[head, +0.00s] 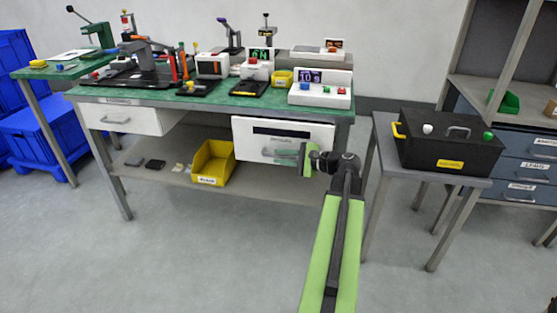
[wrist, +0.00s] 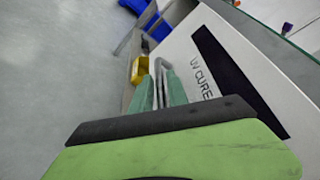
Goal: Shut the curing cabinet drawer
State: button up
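The curing cabinet drawer (head: 315,133) has a white front with a dark window strip, under the right half of the green-topped bench. In the wrist view its front (wrist: 190,52) reads "UV CURE". Its grey bar handle (head: 270,152) shows also in the wrist view (wrist: 159,68). My gripper (head: 304,160) is at the right end of this handle. In the wrist view, my gripper's two green fingers (wrist: 159,92) lie either side of the handle, with a narrow gap. I cannot tell whether they grip it. How far the drawer stands out is unclear.
Another white drawer (head: 120,118) sits under the bench's left end. A yellow bin (head: 213,162) is on the lower shelf, left of the cabinet. A side table (head: 462,181) with a black box (head: 450,148) stands close on the right. The floor in front is clear.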

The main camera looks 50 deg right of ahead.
jog(key=shift+x, duration=0.85)
grip_shut()
dwell(0.8)
